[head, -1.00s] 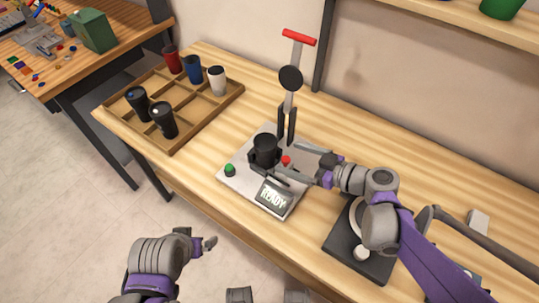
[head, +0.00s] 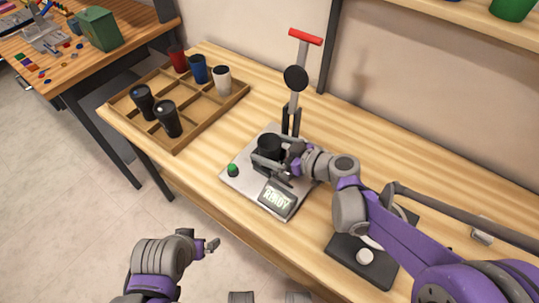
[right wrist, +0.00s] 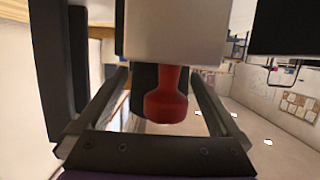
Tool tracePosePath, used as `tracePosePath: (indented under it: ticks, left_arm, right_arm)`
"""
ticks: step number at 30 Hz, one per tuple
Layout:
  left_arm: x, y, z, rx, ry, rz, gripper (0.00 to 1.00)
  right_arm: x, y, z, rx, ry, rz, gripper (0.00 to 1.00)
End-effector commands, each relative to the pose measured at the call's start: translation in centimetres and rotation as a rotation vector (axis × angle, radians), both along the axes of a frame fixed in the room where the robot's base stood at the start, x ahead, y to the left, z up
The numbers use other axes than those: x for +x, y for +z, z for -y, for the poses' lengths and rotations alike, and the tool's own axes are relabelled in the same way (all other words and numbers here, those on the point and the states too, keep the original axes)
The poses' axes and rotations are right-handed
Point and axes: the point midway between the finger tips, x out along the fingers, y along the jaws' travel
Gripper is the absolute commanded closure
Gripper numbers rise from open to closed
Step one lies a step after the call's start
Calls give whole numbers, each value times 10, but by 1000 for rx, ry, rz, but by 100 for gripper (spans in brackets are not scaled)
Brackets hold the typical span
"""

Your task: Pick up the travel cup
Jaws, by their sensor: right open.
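A black travel cup (head: 270,145) stands upright on the grey plate of the laser marker (head: 241,184), in front of its post. My right gripper (head: 269,154) is open at the cup, with its fingers reaching along the cup's sides. Whether they touch it I cannot tell. In the right wrist view, a red knob (right wrist: 166,100) shows between the open fingers, with a dark shape behind it that I cannot identify surely. My left gripper (head: 212,245) is low in front of the table, away from the cup; its jaw opening is unclear.
A wooden divided tray (head: 205,118) holds several cups at the back left. The marker has a red-handled post (head: 293,100), a green button (head: 233,170) and a READY display (head: 277,199). A dark device (head: 345,250) lies under my right arm. A shelf (head: 440,8) is above.

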Motion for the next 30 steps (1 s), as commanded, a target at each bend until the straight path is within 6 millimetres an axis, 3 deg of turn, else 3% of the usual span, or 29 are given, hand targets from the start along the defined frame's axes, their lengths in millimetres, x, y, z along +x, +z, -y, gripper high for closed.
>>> tracePosePath:
  ticks: [1, 8, 17, 30]
  left_arm:
    - [0, 0, 0, 0, 0, 0, 0]
    - [0, 0, 0, 0, 0, 0, 0]
    - [0, 1, 0, 0, 0, 0, 0]
    - [1, 22, 0, 0, 0, 7, 0]
  right_arm:
    - [0, 0, 0, 0, 0, 0, 4]
    - [0, 0, 0, 0, 0, 0, 45]
    - [0, 4, 0, 0, 0, 0, 45]
    - [0, 83, 0, 0, 0, 0, 45]
